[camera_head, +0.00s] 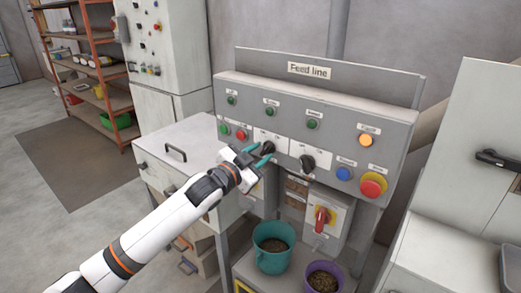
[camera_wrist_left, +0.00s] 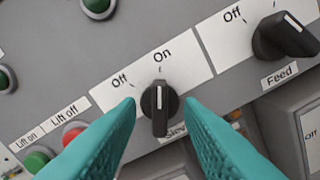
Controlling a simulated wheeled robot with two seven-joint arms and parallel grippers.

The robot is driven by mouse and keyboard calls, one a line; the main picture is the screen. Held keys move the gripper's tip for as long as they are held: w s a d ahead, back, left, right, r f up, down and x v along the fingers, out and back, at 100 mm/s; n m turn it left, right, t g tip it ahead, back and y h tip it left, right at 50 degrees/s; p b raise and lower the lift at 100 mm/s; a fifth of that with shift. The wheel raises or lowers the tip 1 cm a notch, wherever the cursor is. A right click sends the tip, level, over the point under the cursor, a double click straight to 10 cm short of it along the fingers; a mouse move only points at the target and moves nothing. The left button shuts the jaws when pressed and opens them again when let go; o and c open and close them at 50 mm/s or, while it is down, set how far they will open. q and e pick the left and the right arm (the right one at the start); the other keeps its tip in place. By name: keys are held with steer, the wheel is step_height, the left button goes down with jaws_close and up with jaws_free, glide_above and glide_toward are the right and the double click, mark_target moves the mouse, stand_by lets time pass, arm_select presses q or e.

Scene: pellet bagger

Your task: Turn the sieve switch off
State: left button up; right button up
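The sieve switch (camera_wrist_left: 160,108) is a black rotary knob on a white plate marked Off and On. Its white pointer line points up at the On mark in the left wrist view. Its name label below is partly hidden by a finger. In the head view the knob (camera_head: 268,147) shows on the grey Feed line panel (camera_head: 235,113). My left gripper (camera_wrist_left: 160,112) is open, with one teal finger on either side of the knob and a visible gap on each side. Its fingertips (camera_head: 261,152) overlap the knob's plate in the head view. My right gripper is not in view.
The black feed switch (camera_wrist_left: 285,36) is right of the sieve switch. Green (camera_wrist_left: 38,160) and red (camera_wrist_left: 73,134) lift buttons are on the left. A blue button (camera_head: 344,173) and red emergency stop (camera_head: 373,186) sit farther right. Teal (camera_head: 272,255) and purple (camera_head: 324,280) buckets stand below.

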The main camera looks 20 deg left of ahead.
arm_select(q)
steer(key=shift+w+d, duration=0.15)
steer(key=shift+w, duration=0.25)
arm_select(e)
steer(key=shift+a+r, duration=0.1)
arm_select(q)
steer(key=shift+c, duration=0.2)
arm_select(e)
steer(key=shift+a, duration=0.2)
arm_select(q)
jaws_close()
